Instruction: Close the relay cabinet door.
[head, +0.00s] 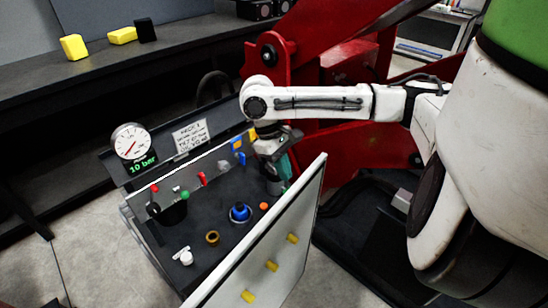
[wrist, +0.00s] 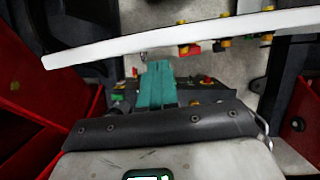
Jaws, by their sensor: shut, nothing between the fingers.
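A light grey-white panel with a pale edge and several yellow pieces on its face, which looks like the relay cabinet door (head: 262,255), stands open in the lower middle of the head view. Its edge crosses the upper part of the wrist view as a long pale bar (wrist: 140,46). My gripper (head: 286,168) is near the door's far upper end, on the dark panel's side. Its teal fingers (wrist: 158,70) are shut and empty, and they point toward the bar in the wrist view. I cannot tell whether they touch the door. The door's hinge is not clear.
Left of the door is a dark panel (head: 205,262) with a blue knob (head: 240,212) and several small coloured controls. A gauge (head: 130,141) and a sign (head: 190,136) stand behind it. A large red structure (head: 340,70) is behind my arm. Grey floor shows at lower left.

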